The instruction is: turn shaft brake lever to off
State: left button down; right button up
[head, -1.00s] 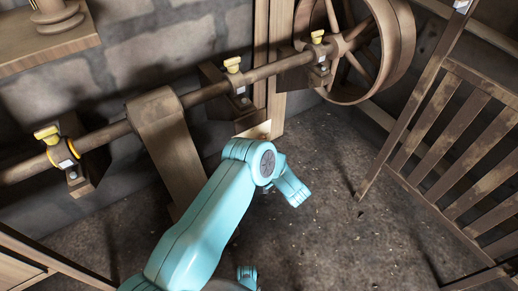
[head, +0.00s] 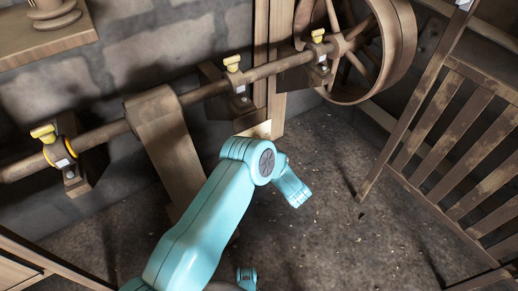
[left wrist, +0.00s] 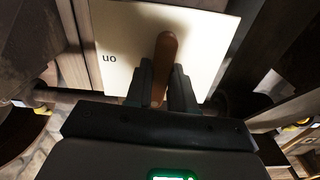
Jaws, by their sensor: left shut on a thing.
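The brake lever (left wrist: 166,47) shows in the left wrist view as a brown rounded handle in front of a cream plate (left wrist: 120,30). The plate carries the word "on", seen upside down, left of the lever. My left gripper (left wrist: 163,70) is shut on the lever, with a dark finger on each side of it. In the head view a corner of the cream plate (head: 259,130) shows behind my teal arm; the lever and gripper jaws are hidden there. My right gripper is not in view.
A long shaft (head: 205,93) runs along the wall through bearings with yellow-topped fittings to a large spoked wheel (head: 400,50). A wooden post (head: 165,145) stands beside my arm. A slatted wooden gate (head: 440,140) is at right. The floor (head: 320,220) between is clear.

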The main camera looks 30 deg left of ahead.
pick_arm(q)
jog(key=shift+n, duration=0.4)
jog(key=c, duration=1)
grip_release()
jog(key=p+v, duration=0.4)
jog(key=v, duration=1.2)
jog(key=shift+d, duration=0.2)
jog(key=shift+s, duration=0.1)
